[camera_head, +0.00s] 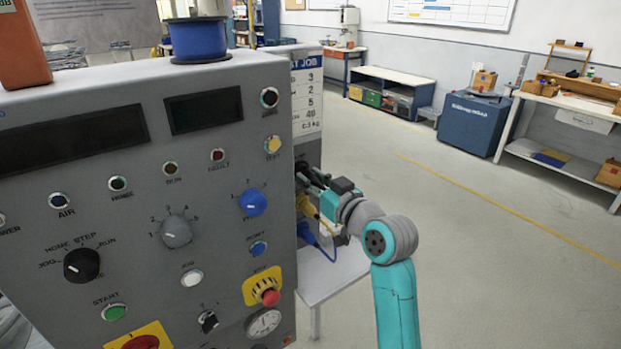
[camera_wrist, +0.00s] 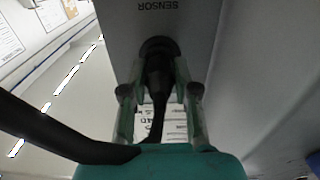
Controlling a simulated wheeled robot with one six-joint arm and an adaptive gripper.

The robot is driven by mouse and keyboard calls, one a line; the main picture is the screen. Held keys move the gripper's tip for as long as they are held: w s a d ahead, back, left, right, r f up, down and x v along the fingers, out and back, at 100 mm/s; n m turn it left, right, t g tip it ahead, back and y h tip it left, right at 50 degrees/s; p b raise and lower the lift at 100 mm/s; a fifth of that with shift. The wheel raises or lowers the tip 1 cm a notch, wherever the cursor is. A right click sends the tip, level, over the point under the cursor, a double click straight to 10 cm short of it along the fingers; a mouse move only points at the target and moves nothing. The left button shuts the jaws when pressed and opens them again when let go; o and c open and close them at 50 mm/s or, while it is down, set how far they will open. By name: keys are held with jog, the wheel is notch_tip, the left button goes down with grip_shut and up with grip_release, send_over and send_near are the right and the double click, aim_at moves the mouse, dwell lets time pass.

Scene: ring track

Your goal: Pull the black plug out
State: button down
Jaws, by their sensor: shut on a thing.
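The black plug (camera_wrist: 158,66) sits at the round socket below the SENSOR label in the wrist view. Its black cable runs down between the fingers and also shows at the left. My gripper (camera_wrist: 160,92) has its fingers on both sides of the plug and is shut on it. In the head view my gripper (camera_head: 308,182) reaches the right side face of the grey control cabinet (camera_head: 220,120). The plug itself is mostly hidden there by the gripper. I cannot tell how deep it sits in the socket.
A yellow plug (camera_head: 306,206) and a blue plug (camera_head: 307,234) with cables are on the same side face just below. A white table (camera_head: 335,275) stands under them. A blue spool (camera_head: 198,40) stands on the cabinet top. The floor to the right is clear.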

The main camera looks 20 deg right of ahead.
aim_at(318, 184)
jog(key=shift+v, duration=2.75)
